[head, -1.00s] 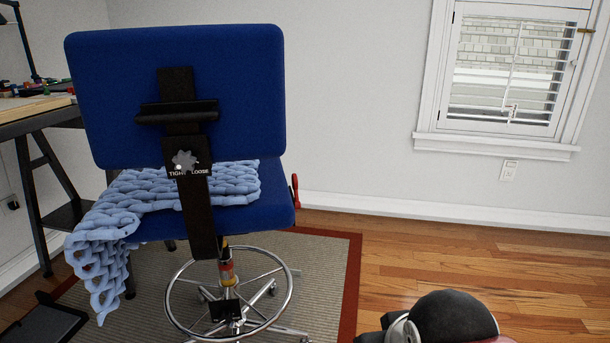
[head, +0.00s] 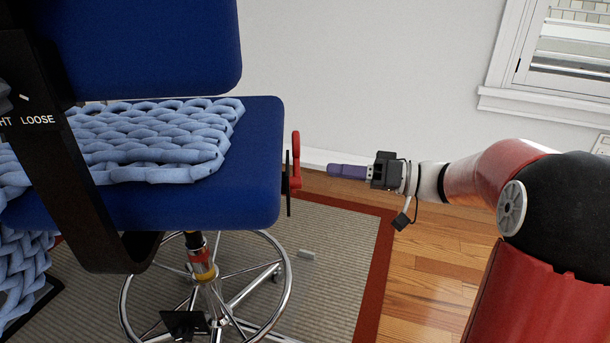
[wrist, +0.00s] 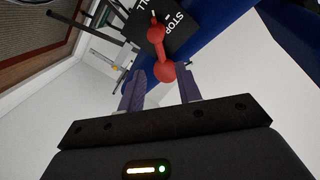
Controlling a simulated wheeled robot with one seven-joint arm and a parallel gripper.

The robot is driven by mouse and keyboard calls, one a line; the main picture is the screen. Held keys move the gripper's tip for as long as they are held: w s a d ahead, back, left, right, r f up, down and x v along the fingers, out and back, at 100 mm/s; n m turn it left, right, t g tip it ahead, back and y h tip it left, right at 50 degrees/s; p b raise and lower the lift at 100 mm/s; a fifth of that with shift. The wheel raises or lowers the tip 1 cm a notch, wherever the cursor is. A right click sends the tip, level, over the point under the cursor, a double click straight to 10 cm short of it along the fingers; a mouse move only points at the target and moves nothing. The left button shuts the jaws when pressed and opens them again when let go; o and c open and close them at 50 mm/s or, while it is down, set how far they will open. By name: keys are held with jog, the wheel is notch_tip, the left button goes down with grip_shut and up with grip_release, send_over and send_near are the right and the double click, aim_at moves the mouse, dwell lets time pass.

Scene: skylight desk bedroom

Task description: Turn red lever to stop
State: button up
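The red lever (head: 296,160) stands upright on the right side of the blue chair's seat (head: 210,200) in the head view. In the wrist view the red lever (wrist: 165,70) lies ahead of my gripper, in line with the gap between the fingers. Beside it is a dark plate (wrist: 172,35) with the word STOP and part of another word. My gripper (head: 332,170) is to the right of the lever, apart from it, with purple fingers pointing at it. In the wrist view my gripper (wrist: 160,92) is open, and nothing is held between its fingers.
A light blue knitted blanket (head: 150,140) lies over the seat. The chair's chrome foot ring (head: 285,310) stands on a grey rug with a red border (head: 370,290). A small grey object (head: 306,254) lies on the rug. The wood floor to the right is clear.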

aim_at(295, 159)
jog(key=x, duration=0.7)
jog(key=shift+a, duration=0.25)
grip_shut()
